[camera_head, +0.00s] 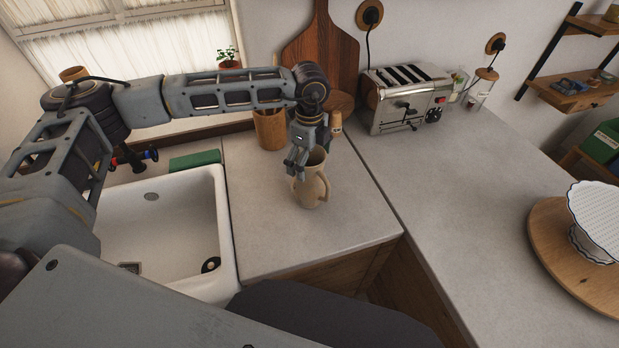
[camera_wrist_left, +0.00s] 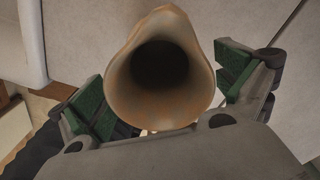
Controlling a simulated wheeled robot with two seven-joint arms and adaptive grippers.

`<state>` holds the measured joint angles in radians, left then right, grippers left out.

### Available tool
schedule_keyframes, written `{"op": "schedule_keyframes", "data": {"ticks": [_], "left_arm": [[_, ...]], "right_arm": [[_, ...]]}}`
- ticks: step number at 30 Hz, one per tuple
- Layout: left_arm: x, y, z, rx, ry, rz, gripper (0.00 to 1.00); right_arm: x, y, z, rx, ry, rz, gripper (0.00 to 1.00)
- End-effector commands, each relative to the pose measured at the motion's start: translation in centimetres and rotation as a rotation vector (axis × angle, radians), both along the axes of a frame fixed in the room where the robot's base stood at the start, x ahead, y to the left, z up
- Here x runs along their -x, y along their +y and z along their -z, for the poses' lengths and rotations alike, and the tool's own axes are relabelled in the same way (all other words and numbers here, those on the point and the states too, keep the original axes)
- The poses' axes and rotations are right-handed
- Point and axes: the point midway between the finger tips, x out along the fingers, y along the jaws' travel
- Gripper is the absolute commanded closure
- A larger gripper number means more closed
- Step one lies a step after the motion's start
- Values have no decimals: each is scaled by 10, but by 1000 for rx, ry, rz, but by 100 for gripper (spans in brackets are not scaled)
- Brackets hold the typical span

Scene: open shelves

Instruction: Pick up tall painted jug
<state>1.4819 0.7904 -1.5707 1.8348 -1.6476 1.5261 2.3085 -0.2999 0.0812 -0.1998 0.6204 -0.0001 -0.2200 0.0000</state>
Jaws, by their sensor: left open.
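The tall painted jug (camera_head: 313,186) is beige and stands upright on the counter beside the sink, its handle toward the right. My left gripper (camera_head: 297,163) is just above and at the left of the jug's rim in the head view. In the left wrist view the jug's round mouth (camera_wrist_left: 160,75) faces the camera. The open, green-padded fingers of my left gripper (camera_wrist_left: 165,90) are on either side of it, with a gap visible at the right pad. The jug's lower body is hidden in the wrist view. My right gripper is not in view.
A white sink (camera_head: 228,235) is left of the jug. A wooden utensil holder (camera_head: 269,130) stands close behind it, and a toaster (camera_head: 405,98) is farther back right. The counter (camera_head: 470,190) to the right is mostly clear up to a wooden board (camera_head: 548,245) with a white stand.

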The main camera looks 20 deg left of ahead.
Motion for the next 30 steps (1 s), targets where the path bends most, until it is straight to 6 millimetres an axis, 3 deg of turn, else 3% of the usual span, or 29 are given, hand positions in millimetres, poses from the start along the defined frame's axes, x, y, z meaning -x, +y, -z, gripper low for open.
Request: {"op": "schedule_keyframes", "data": {"ticks": [8, 22, 30], "left_arm": [[0, 0, 20, 0, 0, 0, 0], [0, 0, 21, 0, 0, 0, 0], [0, 0, 22, 0, 0, 0, 35]], "right_arm": [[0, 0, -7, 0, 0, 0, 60], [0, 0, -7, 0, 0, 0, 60], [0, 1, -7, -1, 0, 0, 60]]}}
